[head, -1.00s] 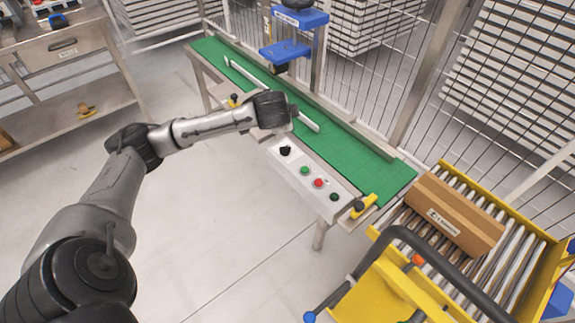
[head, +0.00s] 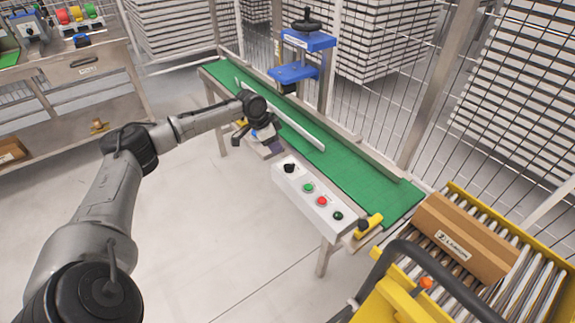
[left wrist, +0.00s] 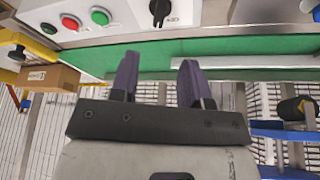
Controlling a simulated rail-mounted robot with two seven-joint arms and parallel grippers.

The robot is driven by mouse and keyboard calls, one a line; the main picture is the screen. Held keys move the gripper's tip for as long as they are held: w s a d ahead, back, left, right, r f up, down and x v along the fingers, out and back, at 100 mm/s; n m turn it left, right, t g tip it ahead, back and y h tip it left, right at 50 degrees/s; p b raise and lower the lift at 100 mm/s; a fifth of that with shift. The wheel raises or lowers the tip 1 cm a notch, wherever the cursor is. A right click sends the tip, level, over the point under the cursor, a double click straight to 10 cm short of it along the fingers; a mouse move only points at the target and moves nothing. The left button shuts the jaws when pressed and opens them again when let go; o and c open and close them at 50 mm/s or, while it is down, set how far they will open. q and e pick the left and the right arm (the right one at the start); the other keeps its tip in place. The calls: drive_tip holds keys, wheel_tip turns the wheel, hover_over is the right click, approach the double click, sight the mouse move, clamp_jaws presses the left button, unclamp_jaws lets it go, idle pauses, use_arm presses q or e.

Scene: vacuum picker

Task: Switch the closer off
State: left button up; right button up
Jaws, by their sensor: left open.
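The closer's white control panel (head: 312,197) is on the front of the green conveyor. It carries a black rotary knob (head: 289,168), a green button (head: 308,188), a red button (head: 322,201) and a dark green round part (head: 338,216). The knob also shows at the top of the left wrist view (left wrist: 160,10). My left gripper (head: 272,146) is just left of the panel's knob end. In the left wrist view its dark fingers (left wrist: 157,78) are apart and empty, with the knob above the gap between them. No contact with the knob shows. My right gripper is not in view.
A blue press-like head (head: 300,60) stands over the green belt (head: 350,178). A white guide rail (head: 290,125) runs along the belt. A cardboard box (head: 465,238) lies on the yellow-framed rollers at right. Wire fencing stands behind. The floor in front is clear.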

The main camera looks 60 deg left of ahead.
sight(288, 165)
use_arm(q)
drive_tip(key=b+x, duration=0.3)
drive_tip(key=x, duration=0.6)
drive_tip(key=shift+f, duration=0.15)
drive_tip(key=shift+b+x, duration=0.65)
drive_tip(key=shift+x, duration=0.4)
clamp_jaws()
